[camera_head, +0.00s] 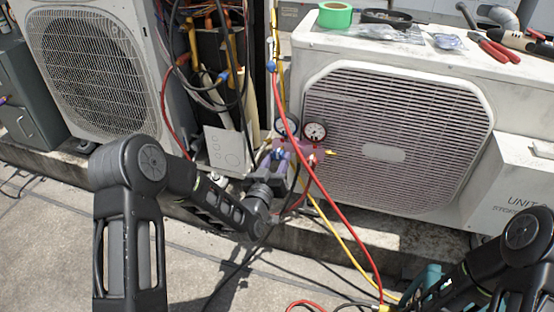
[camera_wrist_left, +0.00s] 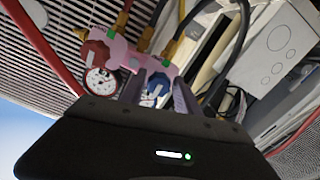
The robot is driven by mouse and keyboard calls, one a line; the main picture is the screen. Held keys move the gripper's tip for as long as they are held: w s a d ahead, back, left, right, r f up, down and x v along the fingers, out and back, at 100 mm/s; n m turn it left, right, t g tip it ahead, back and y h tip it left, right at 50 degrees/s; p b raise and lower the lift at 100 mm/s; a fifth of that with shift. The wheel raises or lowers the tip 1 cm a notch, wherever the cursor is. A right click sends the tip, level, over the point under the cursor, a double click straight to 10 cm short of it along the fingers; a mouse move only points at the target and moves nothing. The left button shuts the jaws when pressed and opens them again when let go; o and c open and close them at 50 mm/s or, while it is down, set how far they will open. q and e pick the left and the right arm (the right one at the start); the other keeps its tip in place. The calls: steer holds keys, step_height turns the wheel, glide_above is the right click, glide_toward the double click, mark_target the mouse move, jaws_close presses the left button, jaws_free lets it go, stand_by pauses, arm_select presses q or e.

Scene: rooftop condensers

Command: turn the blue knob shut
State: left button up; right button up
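The blue knob (camera_wrist_left: 157,87) sits on the pink manifold (camera_wrist_left: 127,50), which carries two round gauges and hangs in front of the condenser. In the head view the blue knob (camera_head: 279,154) is small and partly covered by my left gripper (camera_head: 276,166). In the left wrist view my left gripper (camera_wrist_left: 159,94) is open, with one finger on each side of the blue knob. A narrow gap seems to show beside the knob; I cannot tell whether either finger touches. My right arm comes in at the lower right, but its gripper is out of view.
A red knob (camera_wrist_left: 95,54) and a gauge (camera_wrist_left: 100,81) are close beside my left finger. Red (camera_head: 325,190) and yellow (camera_head: 340,240) hoses run down past the gripper. The white condenser (camera_head: 474,155) stands behind, with pliers (camera_head: 490,47) and green tape (camera_head: 335,15) on top.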

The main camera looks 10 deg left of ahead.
arm_select(q)
steer(key=shift+o, duration=1.3)
steer(key=shift+r, duration=0.1)
steer(key=shift+s, duration=0.6)
steer(key=s, duration=0.6)
steer(key=shift+s+a, duration=0.25)
steer(key=shift+a, duration=0.05)
